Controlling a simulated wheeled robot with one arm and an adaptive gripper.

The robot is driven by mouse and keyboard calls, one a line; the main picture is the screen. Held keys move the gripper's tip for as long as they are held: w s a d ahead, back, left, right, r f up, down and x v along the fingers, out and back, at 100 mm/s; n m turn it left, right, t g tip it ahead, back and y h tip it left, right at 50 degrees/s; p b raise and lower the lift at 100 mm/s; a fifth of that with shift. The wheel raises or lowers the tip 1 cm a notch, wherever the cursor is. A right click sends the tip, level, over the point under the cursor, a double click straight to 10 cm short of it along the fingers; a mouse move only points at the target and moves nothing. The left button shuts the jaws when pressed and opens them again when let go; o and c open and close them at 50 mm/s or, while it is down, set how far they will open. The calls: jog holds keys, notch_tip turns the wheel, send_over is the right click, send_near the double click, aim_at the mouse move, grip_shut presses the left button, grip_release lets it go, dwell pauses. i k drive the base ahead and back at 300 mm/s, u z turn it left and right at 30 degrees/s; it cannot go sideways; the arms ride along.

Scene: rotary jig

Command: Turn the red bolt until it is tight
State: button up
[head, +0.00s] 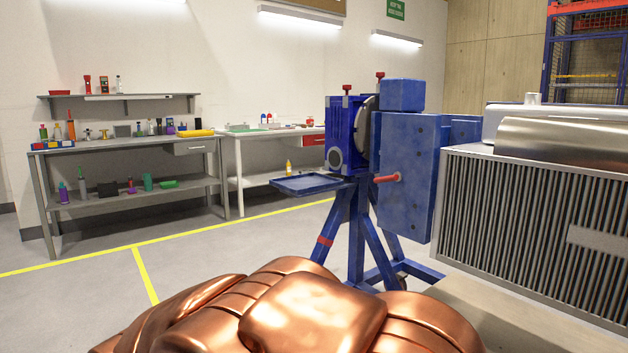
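The blue rotary jig (408,165) stands on blue legs right of the middle in the head view. Two small upright red-headed bolts (347,88) (380,76) stick up from its top. A red rod-like part (387,178) points left from the lower side of the big blue block. I cannot tell which of these red parts is the red bolt, nor how tight any of them is. A flat blue tray (308,184) juts out from the jig's left side. My gripper is not in view, and nothing visible touches the red parts.
A large grey finned machine (530,235) stands close on the right, beside the jig. Grey workbenches with tools (105,147) and a white table (262,134) line the back wall. The floor (215,250) left of the jig is open, with yellow lines.

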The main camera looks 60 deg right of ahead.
aim_at(398, 177)
jog(key=u, duration=0.65)
jog(key=k, duration=0.55)
jog(key=z, duration=0.85)
